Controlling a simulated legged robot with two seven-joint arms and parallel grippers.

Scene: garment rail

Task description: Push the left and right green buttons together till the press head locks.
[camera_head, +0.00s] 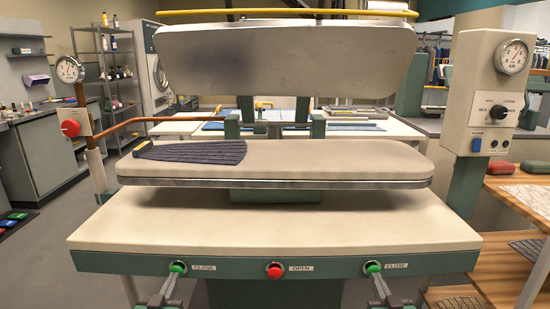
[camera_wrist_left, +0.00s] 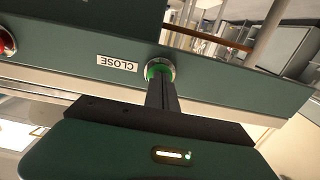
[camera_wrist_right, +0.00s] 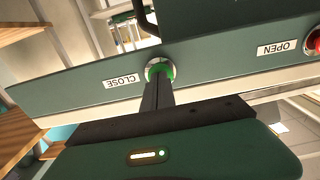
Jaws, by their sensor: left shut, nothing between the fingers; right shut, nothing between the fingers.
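The left green button (camera_head: 178,267) and the right green button (camera_head: 372,268) sit on the front panel of the press, each beside a CLOSE label. My left gripper (camera_head: 172,279) is shut and empty, its fingertips at the left button; the left wrist view shows them overlapping the green button (camera_wrist_left: 158,70). My right gripper (camera_head: 378,279) is shut and empty, its fingertips at the right button; the right wrist view shows the same at the green button (camera_wrist_right: 159,70). Whether either button is pushed in cannot be told. The press head (camera_head: 285,60) is raised, clear above the padded board (camera_head: 330,160).
A red OPEN button (camera_head: 275,270) lies between the green ones. A dark striped garment (camera_head: 195,151) lies on the board's left part. A gauge post (camera_head: 70,70) with a red knob stands left, a control box (camera_head: 490,95) right. The press table (camera_head: 270,225) is bare.

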